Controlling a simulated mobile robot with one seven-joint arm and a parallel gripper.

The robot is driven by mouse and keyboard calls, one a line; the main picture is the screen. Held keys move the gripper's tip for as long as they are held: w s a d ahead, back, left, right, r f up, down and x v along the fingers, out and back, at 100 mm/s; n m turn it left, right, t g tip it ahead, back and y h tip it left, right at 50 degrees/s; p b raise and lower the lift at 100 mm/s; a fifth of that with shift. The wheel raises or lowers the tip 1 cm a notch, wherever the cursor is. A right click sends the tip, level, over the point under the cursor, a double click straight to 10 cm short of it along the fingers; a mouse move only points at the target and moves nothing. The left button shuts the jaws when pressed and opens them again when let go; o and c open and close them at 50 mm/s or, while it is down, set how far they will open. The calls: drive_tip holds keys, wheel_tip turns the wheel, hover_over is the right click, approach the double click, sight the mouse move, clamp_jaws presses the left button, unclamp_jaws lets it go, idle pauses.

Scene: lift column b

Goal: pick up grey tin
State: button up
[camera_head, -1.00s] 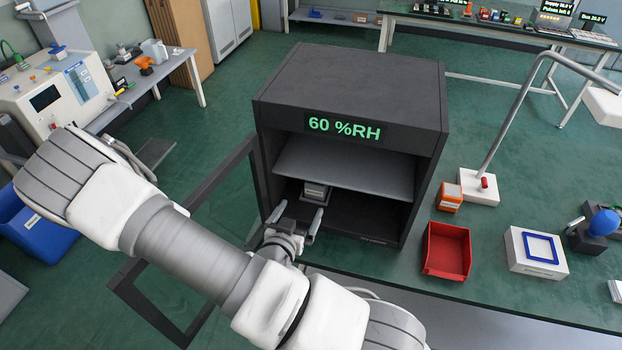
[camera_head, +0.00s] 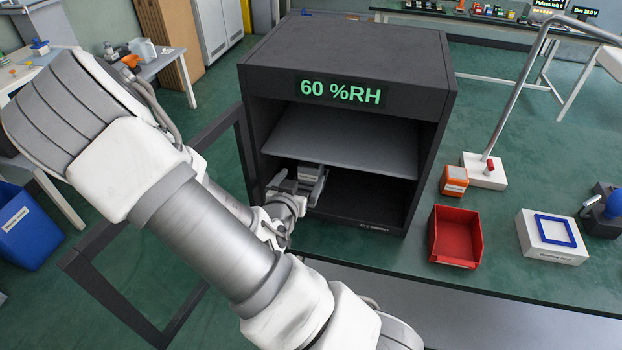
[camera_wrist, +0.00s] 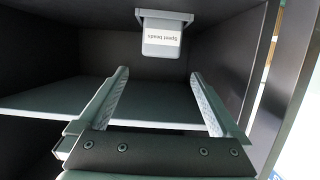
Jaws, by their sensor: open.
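The grey tin (camera_head: 311,172) is a small boxy grey container inside the dark cabinet, on its lower level under the shelf. The wrist view, which looks upside down, shows the tin (camera_wrist: 162,38) with a white label reading "Spent beads". My gripper (camera_head: 300,184) reaches into the cabinet's lower left opening. Its two fingers (camera_wrist: 157,76) are apart with nothing between them. In the wrist view the tin lies just beyond the fingertips, roughly centred between them. In the head view the gripper partly hides the tin's lower part.
The cabinet (camera_head: 345,55) has a grey middle shelf (camera_head: 345,142) close to the gripper and side walls. Its open door frame (camera_head: 85,265) stands at the left beside my arm. A red bin (camera_head: 455,237), an orange box (camera_head: 454,181) and a white box (camera_head: 550,238) sit to the right.

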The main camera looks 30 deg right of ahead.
sight(310, 163)
drive_tip(key=shift+f+b+x, duration=0.25)
drive_tip(key=shift+b+x, duration=1.15)
drive_tip(key=shift+b, duration=0.9)
drive_tip(key=shift+r+b+x, duration=0.2)
drive_tip(key=shift+b+x, duration=0.1)
drive_tip(key=shift+x, duration=1.05)
drive_tip(key=b+x, duration=0.1)
drive_tip(key=x, duration=0.4)
drive_tip(key=c, duration=1.3)
drive_tip(key=shift+c, duration=0.5)
drive_tip(key=shift+r, duration=0.1)
